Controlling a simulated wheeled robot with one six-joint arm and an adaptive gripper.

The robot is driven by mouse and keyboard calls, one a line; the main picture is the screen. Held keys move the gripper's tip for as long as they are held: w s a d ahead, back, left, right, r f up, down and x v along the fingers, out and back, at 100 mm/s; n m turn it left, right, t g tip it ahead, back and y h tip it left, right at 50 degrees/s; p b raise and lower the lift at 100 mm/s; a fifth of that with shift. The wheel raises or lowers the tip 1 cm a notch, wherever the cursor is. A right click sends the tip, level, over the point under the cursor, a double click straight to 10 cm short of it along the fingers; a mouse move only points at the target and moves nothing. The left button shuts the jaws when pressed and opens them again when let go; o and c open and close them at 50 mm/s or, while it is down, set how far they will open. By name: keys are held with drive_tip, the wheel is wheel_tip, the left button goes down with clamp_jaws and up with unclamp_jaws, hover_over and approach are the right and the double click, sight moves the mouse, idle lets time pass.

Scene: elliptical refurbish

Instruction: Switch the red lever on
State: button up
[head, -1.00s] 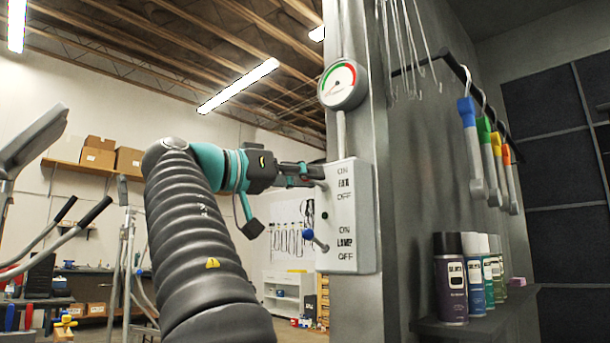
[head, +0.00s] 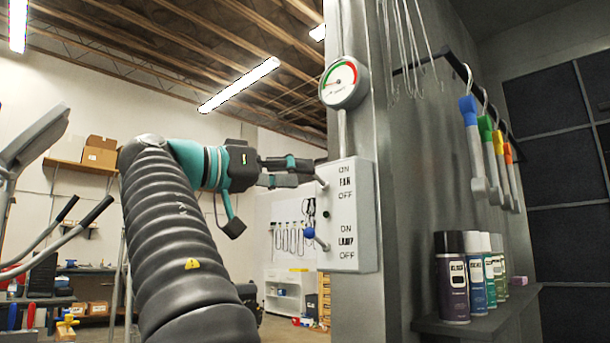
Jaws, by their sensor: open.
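A pale switch box (head: 354,215) on the grey pillar has an upper FAN switch and a lower LAMP switch, each marked ON above and OFF below. A short grey lever stem (head: 322,184) slants up and left from the FAN switch. Its end is hidden at my gripper's fingers, and no red shows there. The LAMP lever has a blue knob (head: 309,233) and also slants up and left. My gripper (head: 304,172) is open, level, at the left side of the box by the FAN lever. I cannot tell whether its fingers touch the lever.
A round gauge (head: 343,83) is fixed above the box. Right of the pillar, coloured-handled tools (head: 472,140) hang from a rail, and spray cans (head: 453,278) stand on a shelf (head: 480,325). Grey bars with black grips (head: 70,232) stand at the left.

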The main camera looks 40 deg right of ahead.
drive_tip(key=w+a, duration=0.1)
drive_tip(key=a, duration=0.7)
drive_tip(key=shift+w+a+f, duration=0.2)
drive_tip(key=shift+a+f, duration=0.1)
drive_tip(key=shift+a, duration=0.1)
